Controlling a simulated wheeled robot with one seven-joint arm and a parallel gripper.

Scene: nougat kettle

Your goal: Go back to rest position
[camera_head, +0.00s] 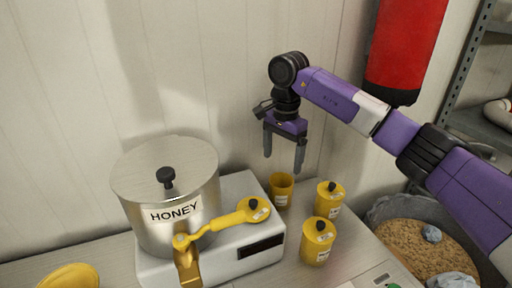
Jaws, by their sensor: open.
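My gripper (284,156) is open and empty, pointing down in the air in front of the wall. My purple arm reaches in from the right. Below my gripper, apart from it, an open yellow cup (282,187) stands on the counter. A steel kettle (158,226) labelled HONEY, with a dark lid knob, sits on a white base at the left. A yellow handle piece (215,224) extends from its front to the right, and a yellow round piece (257,209) with a black knob is at its end.
Two yellow lidded jars (318,243) (329,200) stand on the counter (292,269) to the right. A yellow dish (70,277) is at the lower left. A red cylinder (406,45) hangs behind my arm. A bin of brown grains (420,245) and a metal shelf are at the right.

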